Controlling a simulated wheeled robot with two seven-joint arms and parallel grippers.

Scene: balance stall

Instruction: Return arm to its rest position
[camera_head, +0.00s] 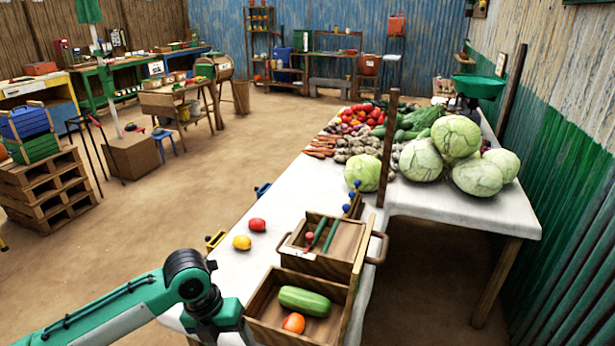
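My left arm (110,305), green, white and black, comes in from the lower left. It bends at a black joint beside the table's near left edge, and its green end link runs down past the picture's bottom edge. The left gripper itself is not in view. My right arm and gripper are not in view. Just right of the arm, a wooden tray (258,301) holds a green striped vegetable (304,301) and an orange-red tomato (293,323). I cannot tell whether the arm touches the tray.
A second wooden tray (347,243) behind holds long green vegetables and a small red item. A red tomato (257,225) and a yellow one (242,242) lie on the white table (285,205). An upright post (389,140) and cabbages (478,177) stand farther back. Open floor lies left.

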